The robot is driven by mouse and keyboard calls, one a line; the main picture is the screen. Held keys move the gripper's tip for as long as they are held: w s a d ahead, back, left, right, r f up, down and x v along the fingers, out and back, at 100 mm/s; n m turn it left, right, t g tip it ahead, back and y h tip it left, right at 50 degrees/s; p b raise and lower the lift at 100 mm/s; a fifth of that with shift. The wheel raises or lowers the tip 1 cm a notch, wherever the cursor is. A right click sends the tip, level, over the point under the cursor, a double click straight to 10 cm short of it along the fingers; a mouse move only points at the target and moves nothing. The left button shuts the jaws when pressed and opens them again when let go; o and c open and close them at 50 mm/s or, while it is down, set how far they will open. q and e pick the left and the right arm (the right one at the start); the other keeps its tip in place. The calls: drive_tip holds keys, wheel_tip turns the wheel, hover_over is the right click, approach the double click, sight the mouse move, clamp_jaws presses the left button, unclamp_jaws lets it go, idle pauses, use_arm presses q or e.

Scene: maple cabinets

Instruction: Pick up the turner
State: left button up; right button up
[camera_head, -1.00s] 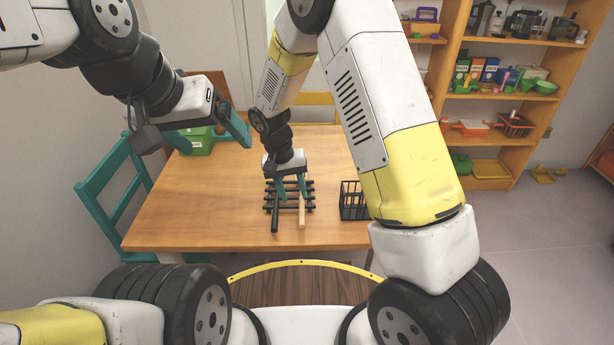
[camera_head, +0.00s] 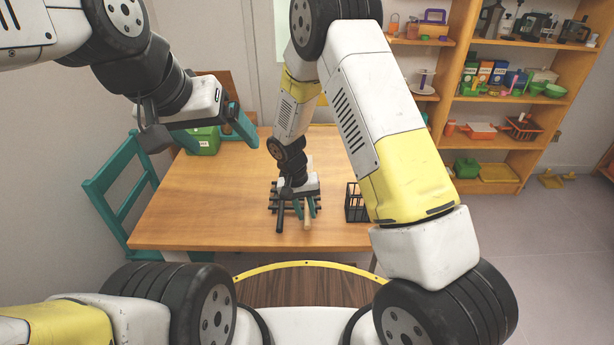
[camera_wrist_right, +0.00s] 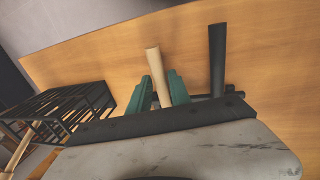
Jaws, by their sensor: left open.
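Two utensils lie on a dark slatted rack (camera_head: 272,203) on the table: one has a pale wooden handle (camera_head: 307,222), the other a black handle (camera_head: 280,220). Their heads are hidden under my right arm, so I cannot tell which is the turner. My right gripper (camera_head: 305,210) is low over the rack. In the right wrist view its green fingers (camera_wrist_right: 160,88) stand on either side of the wooden handle (camera_wrist_right: 153,60), very close to it; contact is unclear. The black handle (camera_wrist_right: 217,60) is outside the fingers. My left gripper (camera_head: 220,140) is open and empty above the table's far left.
A black wire basket (camera_head: 356,203) stands right of the rack and also shows in the right wrist view (camera_wrist_right: 70,108). A green container (camera_head: 203,141) is at the table's far left. A teal chair (camera_head: 115,185) stands at the left.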

clamp_jaws()
drive_tip(key=shift+r, duration=0.2)
